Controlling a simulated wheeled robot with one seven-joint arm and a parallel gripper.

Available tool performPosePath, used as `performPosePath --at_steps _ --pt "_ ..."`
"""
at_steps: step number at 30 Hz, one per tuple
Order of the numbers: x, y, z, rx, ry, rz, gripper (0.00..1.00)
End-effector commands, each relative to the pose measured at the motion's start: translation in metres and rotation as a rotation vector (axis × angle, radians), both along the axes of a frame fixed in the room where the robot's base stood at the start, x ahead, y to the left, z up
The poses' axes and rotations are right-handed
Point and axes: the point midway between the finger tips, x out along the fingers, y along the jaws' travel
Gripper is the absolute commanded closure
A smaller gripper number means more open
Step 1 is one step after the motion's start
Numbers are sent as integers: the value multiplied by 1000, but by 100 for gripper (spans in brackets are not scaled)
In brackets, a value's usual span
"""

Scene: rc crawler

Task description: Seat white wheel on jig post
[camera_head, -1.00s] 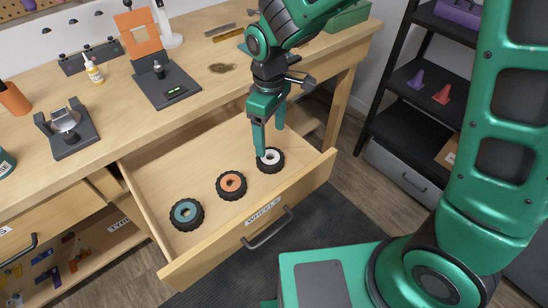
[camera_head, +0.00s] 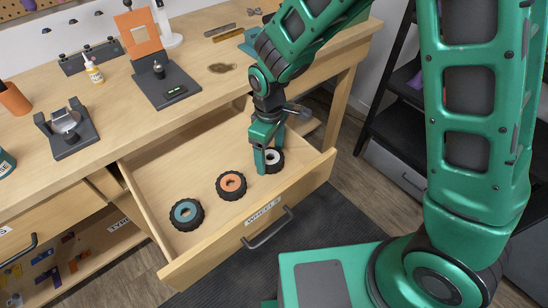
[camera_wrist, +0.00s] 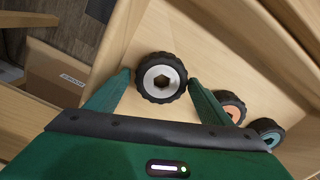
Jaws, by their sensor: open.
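The white wheel (camera_head: 273,158), a black tyre with a white hub, lies flat in the open drawer at its right end. My gripper (camera_head: 267,162) is down in the drawer at the white wheel, jaws open. In the wrist view, the white wheel (camera_wrist: 161,77) sits between and just beyond the tips of my open fingers (camera_wrist: 160,80), which stand on either side of it; whether they touch it I cannot tell. The jig, a dark plate with a short post (camera_head: 158,70) and an orange square panel behind it, stands on the bench.
An orange-hub wheel (camera_head: 231,185) and a teal-hub wheel (camera_head: 187,214) lie left of the white wheel in the drawer (camera_head: 150,192). The drawer walls stand close around my gripper. A small grey stand (camera_head: 67,140) and a glue bottle (camera_head: 93,70) are on the bench.

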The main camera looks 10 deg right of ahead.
Motion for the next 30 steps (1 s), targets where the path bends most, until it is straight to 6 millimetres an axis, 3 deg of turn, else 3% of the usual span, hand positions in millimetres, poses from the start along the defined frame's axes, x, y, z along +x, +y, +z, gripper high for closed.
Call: performPosePath --at_steps 1,4,5,17,26,30 --pt "0 0 0 0 0 0 33" --pt "0 0 0 0 0 0 57" --pt "0 0 0 0 0 0 58" --pt "0 0 5 2 -1 0 58" --pt "1 1 46 4 -5 -1 58" --pt "-4 33 61 2 -2 3 58"
